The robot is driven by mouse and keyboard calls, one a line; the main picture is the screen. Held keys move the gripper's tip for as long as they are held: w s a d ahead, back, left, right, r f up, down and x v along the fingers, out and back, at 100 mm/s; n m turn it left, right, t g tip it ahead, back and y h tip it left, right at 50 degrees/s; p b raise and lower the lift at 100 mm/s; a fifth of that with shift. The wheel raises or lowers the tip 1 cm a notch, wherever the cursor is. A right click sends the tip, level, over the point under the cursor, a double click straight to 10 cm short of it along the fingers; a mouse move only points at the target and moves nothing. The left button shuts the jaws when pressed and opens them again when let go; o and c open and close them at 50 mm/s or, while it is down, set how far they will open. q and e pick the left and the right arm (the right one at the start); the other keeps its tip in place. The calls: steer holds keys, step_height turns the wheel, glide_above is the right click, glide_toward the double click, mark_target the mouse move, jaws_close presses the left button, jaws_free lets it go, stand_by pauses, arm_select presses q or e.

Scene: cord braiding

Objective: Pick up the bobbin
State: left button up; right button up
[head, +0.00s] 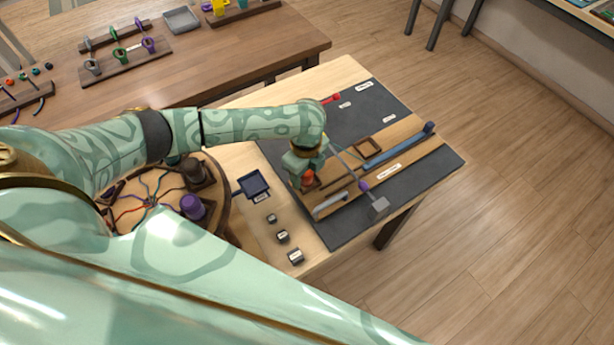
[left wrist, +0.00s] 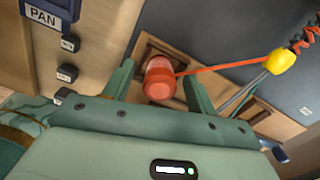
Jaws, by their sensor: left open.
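An orange-red bobbin (left wrist: 159,78) shows in the left wrist view between the two fingers of my left gripper (left wrist: 160,84). The fingers stand apart, with visible gaps on both sides of it. A brown square holder (left wrist: 146,49) is behind the bobbin; whether they touch is unclear. An orange cord runs from the bobbin rightward to a yellow piece (left wrist: 282,62). In the head view, the left gripper (head: 306,170) is over the dark mat, with the orange bobbin (head: 308,178) partly hidden by it. My right gripper is not in view.
A round stand with a purple bobbin (head: 193,207) is farther left.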

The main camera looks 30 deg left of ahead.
arm_select(q)
steer(key=shift+r, duration=0.1)
steer(key=c, duration=1.1)
